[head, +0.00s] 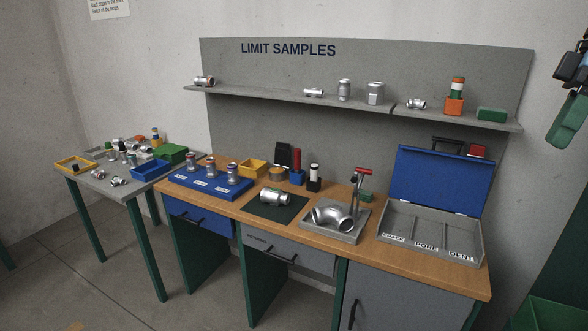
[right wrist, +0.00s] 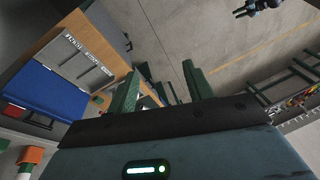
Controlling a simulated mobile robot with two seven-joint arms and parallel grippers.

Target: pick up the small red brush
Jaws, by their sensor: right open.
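I cannot single out the small red brush for certain. A narrow red upright piece (head: 296,158) stands on a blue block (head: 297,177) at the back of the workbench, and a red block (head: 477,151) shows behind the blue lid at the right. My right gripper (head: 568,120) hangs at the upper right edge of the head view, away from the bench. In the right wrist view its two green fingers (right wrist: 160,78) stand apart with nothing seen between them. My left gripper is not in view.
The workbench (head: 335,238) carries a blue stand (head: 210,186), a pipe elbow (head: 335,212) on a grey plate, and an open blue-lidded case (head: 437,180) with labelled compartments. A shelf (head: 300,97) with samples runs above. A cluttered side table (head: 98,184) stands left.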

